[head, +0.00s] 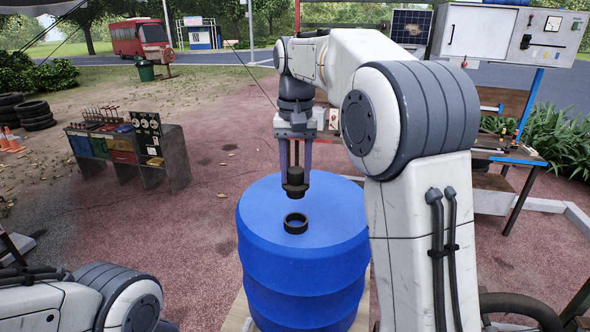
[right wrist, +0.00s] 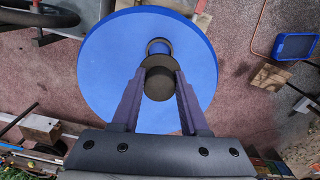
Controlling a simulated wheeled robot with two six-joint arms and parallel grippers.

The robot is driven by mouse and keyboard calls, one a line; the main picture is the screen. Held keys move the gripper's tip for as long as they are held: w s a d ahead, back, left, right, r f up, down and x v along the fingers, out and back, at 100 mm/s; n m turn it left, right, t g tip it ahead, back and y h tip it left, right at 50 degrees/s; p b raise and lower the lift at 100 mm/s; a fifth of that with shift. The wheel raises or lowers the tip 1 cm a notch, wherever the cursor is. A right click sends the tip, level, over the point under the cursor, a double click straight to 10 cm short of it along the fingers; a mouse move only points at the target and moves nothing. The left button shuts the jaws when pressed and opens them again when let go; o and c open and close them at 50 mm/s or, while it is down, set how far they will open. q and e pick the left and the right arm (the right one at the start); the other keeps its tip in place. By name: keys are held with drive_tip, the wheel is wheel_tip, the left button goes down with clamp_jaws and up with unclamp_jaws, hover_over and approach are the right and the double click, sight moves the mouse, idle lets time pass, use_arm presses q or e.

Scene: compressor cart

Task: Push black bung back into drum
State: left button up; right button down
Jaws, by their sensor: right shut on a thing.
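The blue drum (head: 303,265) stands upright in front of me, and its round top fills the middle of the right wrist view (right wrist: 115,75). A black ring-shaped opening (head: 295,223) sits on the drum's top; it shows partly in the right wrist view (right wrist: 158,44). My right gripper (head: 295,188) points down above the drum and is shut on the black bung (head: 296,175). The bung is between the fingers in the right wrist view (right wrist: 159,80), apart from the ring and slightly behind it in the head view. My left gripper is out of view; only my left arm shows at lower left.
A low tool bench (head: 125,150) stands at left, with stacked tyres (head: 36,112) beyond it. A workbench (head: 505,150) and a white cabinet (head: 490,35) are at right. The drum stands on a wooden pallet (head: 236,318). The ground left of the drum is mostly clear.

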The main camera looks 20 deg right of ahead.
sight(296, 185)
drive_tip(key=shift+s+f+b, duration=0.1)
drive_tip(key=shift+f+b, duration=2)
drive_tip(key=shift+f, duration=0.75)
drive_tip(key=shift+p, duration=0.7)
drive_tip(key=shift+f+b, duration=1)
drive_tip(key=shift+f, duration=0.7)
drive_tip(key=shift+c, duration=1.7)
unclamp_jaws()
